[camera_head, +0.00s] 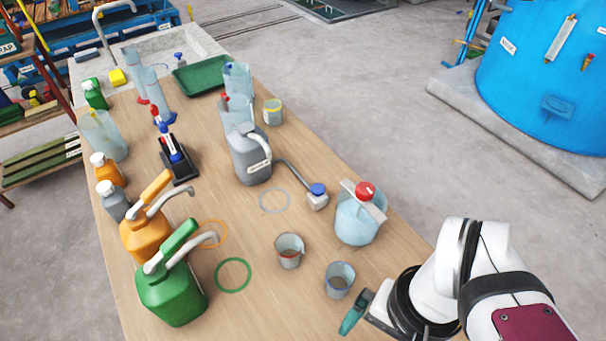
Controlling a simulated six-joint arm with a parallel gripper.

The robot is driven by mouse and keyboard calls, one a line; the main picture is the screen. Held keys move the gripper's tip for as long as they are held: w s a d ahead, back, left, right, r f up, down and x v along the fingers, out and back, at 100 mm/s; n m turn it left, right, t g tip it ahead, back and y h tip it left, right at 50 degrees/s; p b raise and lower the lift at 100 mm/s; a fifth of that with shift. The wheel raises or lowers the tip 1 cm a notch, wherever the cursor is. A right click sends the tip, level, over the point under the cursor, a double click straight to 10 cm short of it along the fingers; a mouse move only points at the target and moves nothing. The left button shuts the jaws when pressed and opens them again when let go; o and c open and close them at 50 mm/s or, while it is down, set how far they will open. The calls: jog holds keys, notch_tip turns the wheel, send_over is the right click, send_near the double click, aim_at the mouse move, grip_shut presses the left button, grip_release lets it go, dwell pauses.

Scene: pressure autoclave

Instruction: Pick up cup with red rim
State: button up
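The cup with the red rim (289,254) stands upright on the wooden table (262,318), right of the green ring. It is a small clear, greyish cup, and nothing is in front of it. My gripper (354,314) is at the lower right, near the table's right edge, with a teal finger showing. It is apart from the red-rimmed cup, to its lower right. I cannot see both fingers clearly, so its opening is unclear.
A blue-rimmed cup (338,282) stands between my gripper and the red-rimmed cup. A clear container with a red cap (358,220) stands behind. The grey jug (250,158), orange can (146,240) and green can (172,293) are near. The green ring (233,275) lies flat.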

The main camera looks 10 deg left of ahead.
notch_tip(320, 180, down, 2)
jog(key=w+n+g+h, duration=0.2)
jog(key=n+g+h, duration=0.1)
jog(key=n+h, duration=0.3)
jog(key=n+t+h, duration=0.1)
jog(key=n+t, duration=2)
jog(key=n, duration=1)
send_near(282, 257)
jog(key=x, duration=0.6)
jog(key=shift+w+d, duration=0.25)
jog(key=shift+d, duration=0.25)
jog(key=x, duration=0.6)
jog(key=shift+w+a+f, duration=0.1)
jog(key=shift+a, duration=0.2)
jog(key=c, duration=1.4)
